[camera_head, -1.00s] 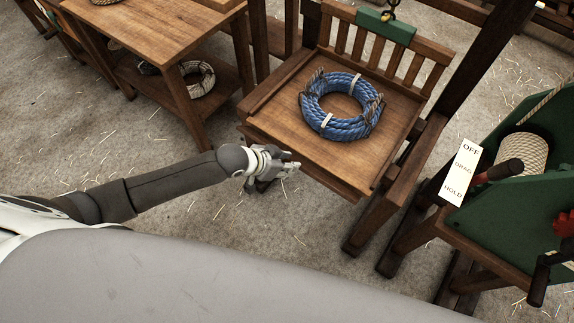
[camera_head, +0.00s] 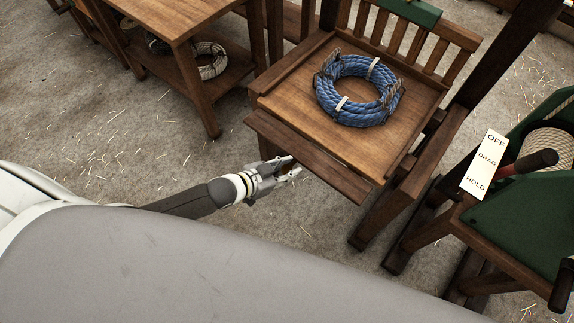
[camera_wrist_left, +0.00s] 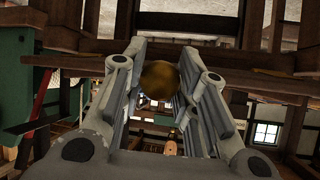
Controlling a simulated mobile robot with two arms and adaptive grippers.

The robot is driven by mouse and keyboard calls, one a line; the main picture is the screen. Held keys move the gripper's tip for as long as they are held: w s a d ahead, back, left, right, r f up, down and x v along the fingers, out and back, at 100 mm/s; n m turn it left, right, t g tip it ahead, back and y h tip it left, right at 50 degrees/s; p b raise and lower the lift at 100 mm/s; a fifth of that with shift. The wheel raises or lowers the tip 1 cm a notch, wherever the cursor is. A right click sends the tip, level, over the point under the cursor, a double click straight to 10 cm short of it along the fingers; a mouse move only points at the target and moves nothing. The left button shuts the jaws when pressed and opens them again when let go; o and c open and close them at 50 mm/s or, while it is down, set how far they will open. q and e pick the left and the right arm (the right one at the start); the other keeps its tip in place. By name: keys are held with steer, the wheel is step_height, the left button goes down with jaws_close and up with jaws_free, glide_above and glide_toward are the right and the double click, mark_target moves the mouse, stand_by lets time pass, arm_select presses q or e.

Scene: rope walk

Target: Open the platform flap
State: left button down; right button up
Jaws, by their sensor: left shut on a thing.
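The wooden platform (camera_head: 408,142) carries a coil of blue rope (camera_head: 340,110). Its flap (camera_head: 310,157) is a wooden board along the front edge, tilted outward from the platform with a dark gap behind it. My left gripper (camera_head: 290,171) is at the flap's outer edge, reaching in from the left. In the left wrist view, a round brass knob (camera_wrist_left: 158,80) sits between the fingers of my left gripper (camera_wrist_left: 160,72), which are shut on it. The knob is hidden in the head view. My right gripper is not in view.
A green winch stand (camera_head: 530,215) with a red-and-black lever (camera_head: 530,161) and a sign (camera_head: 484,165) reading OFF, DRAG, HOLD is at the right. A wooden table (camera_head: 165,15) with a rope coil (camera_head: 210,62) on its shelf stands at upper left. Floor before the flap is clear.

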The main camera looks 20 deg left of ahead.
arm_select(q)
steer(key=shift+s+f, duration=0.25)
steer(key=shift+f, duration=0.25)
steer(key=c, duration=1.5)
jaws_free()
steer(key=shift+c, duration=0.2)
steer(key=o, duration=0.4)
steer(key=shift+w+r, duration=0.1)
steer(key=shift+o, duration=0.2)
steer(key=shift+r, duration=0.1)
steer(key=v, duration=1.2)
